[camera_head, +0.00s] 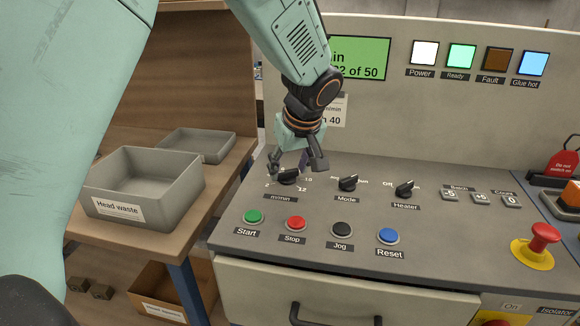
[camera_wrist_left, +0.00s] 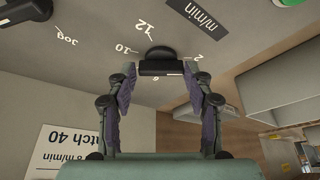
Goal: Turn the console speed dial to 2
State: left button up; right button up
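The speed dial (camera_head: 289,178) is a black knob marked m/min at the console's left, with 2, 10 and 12 legible around it. I cannot tell which number it points to. My left gripper (camera_head: 296,164) is right above the dial, coming down from behind it, with fingers spread. In the left wrist view the dial (camera_wrist_left: 160,56) lies between the tips of the left gripper (camera_wrist_left: 160,70), with a narrow gap seeming to show on each side. The fingers hide part of the scale. My right gripper is not in view.
The Mode knob (camera_head: 347,183) and Heater knob (camera_head: 404,188) stand to the right of the dial. The Start (camera_head: 253,216), Stop (camera_head: 295,223), Jog and Reset buttons lie in front. A grey Head waste bin (camera_head: 145,185) stands on the wooden shelf at left.

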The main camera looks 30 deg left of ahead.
pick_arm(q)
jog(key=o, duration=0.4)
jog(key=shift+a+f, duration=0.1)
jog(key=shift+s, duration=0.1)
jog(key=shift+d+r, duration=0.2)
jog(key=shift+r, duration=0.35)
jog(key=v, duration=1.1)
jog(key=shift+s, duration=0.1)
